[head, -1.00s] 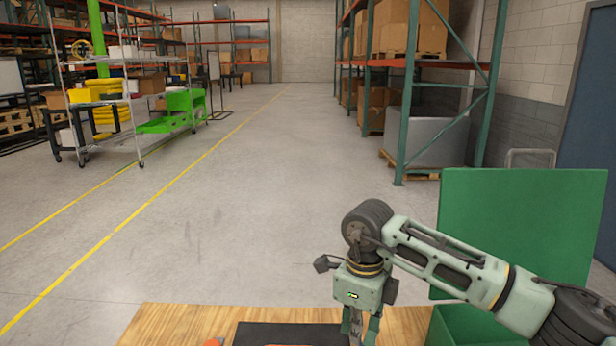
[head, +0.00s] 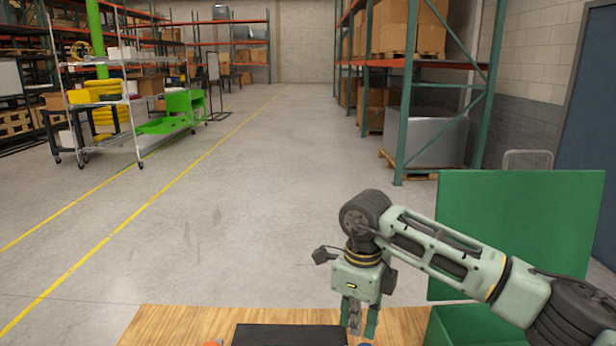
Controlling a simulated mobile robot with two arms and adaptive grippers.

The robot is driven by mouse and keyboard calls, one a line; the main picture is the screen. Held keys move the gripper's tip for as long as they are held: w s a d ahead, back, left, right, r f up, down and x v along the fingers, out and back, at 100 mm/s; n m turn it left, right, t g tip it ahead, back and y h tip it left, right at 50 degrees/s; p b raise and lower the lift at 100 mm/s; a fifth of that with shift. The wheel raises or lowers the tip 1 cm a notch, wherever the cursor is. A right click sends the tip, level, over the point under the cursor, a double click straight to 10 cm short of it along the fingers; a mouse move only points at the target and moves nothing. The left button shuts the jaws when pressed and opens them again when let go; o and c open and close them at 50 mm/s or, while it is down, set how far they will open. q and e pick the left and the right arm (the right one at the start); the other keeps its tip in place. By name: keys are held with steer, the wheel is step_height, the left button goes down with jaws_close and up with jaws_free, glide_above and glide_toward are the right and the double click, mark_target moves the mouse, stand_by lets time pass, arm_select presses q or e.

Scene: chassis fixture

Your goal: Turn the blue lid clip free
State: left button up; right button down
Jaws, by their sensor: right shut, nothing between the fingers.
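My right gripper (head: 359,326) points straight down over the wooden table (head: 180,322), near the right end of a black panel (head: 290,334). It is shut and empty. A small dark bluish edge (head: 366,344) shows just below the fingers at the bottom of the picture. I cannot tell whether it is the blue lid clip, since most of it is cut off. My left gripper is not in view.
A green box (head: 465,325) with a raised green panel (head: 520,230) stands at the right, under and behind my right arm. A small orange piece (head: 213,344) shows at the bottom edge, left of the black panel. The table's left part is bare.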

steer(key=shift+a+r+p, duration=0.1)
steer(key=shift+r+p, duration=0.65)
steer(key=shift+r, duration=1.35)
